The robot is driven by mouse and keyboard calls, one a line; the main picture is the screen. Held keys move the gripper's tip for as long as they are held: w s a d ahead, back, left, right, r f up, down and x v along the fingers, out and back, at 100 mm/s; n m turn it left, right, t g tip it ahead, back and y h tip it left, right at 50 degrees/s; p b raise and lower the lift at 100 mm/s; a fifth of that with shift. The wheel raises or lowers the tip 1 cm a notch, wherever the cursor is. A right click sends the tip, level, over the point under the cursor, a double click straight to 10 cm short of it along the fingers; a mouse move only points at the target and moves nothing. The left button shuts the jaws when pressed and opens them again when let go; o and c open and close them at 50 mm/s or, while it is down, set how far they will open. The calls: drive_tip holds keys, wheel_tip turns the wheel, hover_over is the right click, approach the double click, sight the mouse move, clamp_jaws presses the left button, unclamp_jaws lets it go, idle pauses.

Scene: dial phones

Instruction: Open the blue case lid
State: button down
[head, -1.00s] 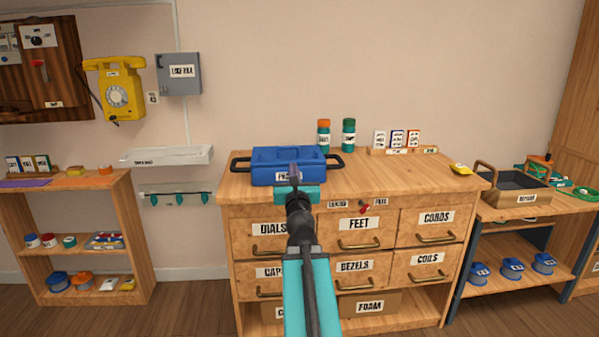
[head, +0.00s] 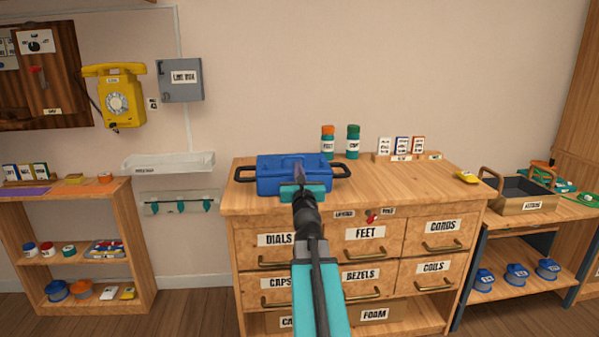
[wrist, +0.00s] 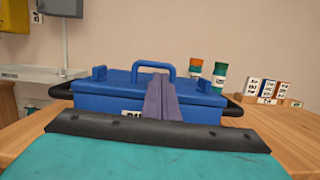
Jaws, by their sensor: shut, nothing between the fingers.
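The blue case (head: 268,181) sits on the wooden cabinet top, near its left end. Black side handles stick out at both ends. In the wrist view the case (wrist: 105,100) has its lid down, with a blue handle (wrist: 153,67) on top and a blue tab near each end. My gripper (head: 299,172) is in front of the case, fingers together and empty. In the wrist view my gripper's fingers (wrist: 160,95) overlap the front of the case and partly hide its label. I cannot tell whether the fingers touch the lid.
Two bottles (head: 353,142) and a rack of small cards (head: 402,152) stand at the back of the top (head: 420,190). Labelled drawers (head: 365,239) are below. A wooden-sided tray (head: 525,195) is to the right. A yellow phone (head: 117,98) hangs on the left wall.

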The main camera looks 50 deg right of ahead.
drive_tip(key=shift+x, duration=0.8)
drive_tip(key=shift+w, duration=0.1)
drive_tip(key=shift+s+d, duration=0.2)
drive_tip(key=shift+s, duration=0.05)
drive_tip(key=shift+w+a, duration=0.2)
drive_tip(key=shift+p, duration=0.35)
